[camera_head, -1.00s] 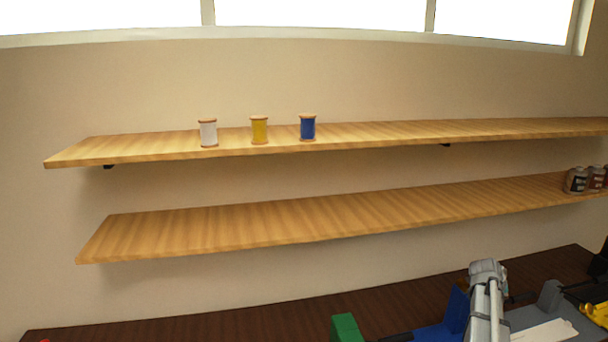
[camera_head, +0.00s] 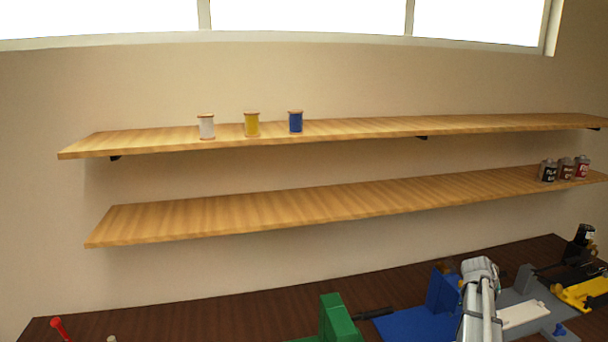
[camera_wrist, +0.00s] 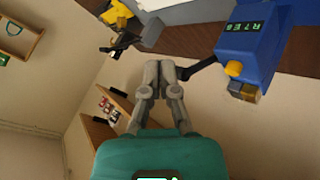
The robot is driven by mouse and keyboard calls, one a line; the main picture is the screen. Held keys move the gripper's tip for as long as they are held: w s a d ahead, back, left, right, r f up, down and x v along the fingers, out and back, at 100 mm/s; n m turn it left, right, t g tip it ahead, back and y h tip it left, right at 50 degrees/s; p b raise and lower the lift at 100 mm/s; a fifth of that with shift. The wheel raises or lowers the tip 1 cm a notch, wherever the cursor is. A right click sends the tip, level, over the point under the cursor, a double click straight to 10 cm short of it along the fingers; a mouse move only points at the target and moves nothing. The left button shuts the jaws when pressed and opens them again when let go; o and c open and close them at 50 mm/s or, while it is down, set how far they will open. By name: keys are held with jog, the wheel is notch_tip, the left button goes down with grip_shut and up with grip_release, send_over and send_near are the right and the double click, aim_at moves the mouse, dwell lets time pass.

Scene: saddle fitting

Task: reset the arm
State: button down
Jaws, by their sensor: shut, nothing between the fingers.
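My gripper (camera_wrist: 160,68) shows in the wrist view with its two grey fingers together and nothing between them. Its teal body fills the bottom middle of that view. The fingers point toward the dark bench, close to a blue device (camera_wrist: 250,48) with a small display reading like "RTEB". In the head view, my grey and white arm stands at the lower right over the bench (camera_head: 220,305). My fingers cannot be made out there.
White, yellow and blue thread spools (camera_head: 252,124) stand on the upper shelf (camera_head: 380,128). Three small jars (camera_head: 565,170) sit at the right of the lower shelf (camera_head: 300,207). Green (camera_head: 335,320), blue (camera_head: 443,290) and yellow (camera_head: 580,295) fixtures crowd the bench around my arm.

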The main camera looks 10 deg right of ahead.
jog(key=a+f+n+y, duration=0.1)
jog(key=a+f+y, duration=0.15)
jog(key=a, duration=1.25)
jog(key=a+f+n+y, duration=0.1)
jog(key=a+f+y, duration=0.15)
jog(key=a, duration=1.35)
jog(key=s+a+n+g+y, duration=0.1)
jog(key=s+a+n+y, duration=0.1)
jog(key=s+a, duration=0.65)
jog(key=s+a+n+g+y, duration=0.2)
jog(key=s+a, duration=0.1)
jog(key=a, duration=1.1)
notch_tip(320, 180, down, 9)
jog(key=b, duration=0.8)
jog(key=shift+w+f+b, duration=0.15)
jog(key=shift+w+b, duration=0.05)
jog(key=shift+b, duration=0.1)
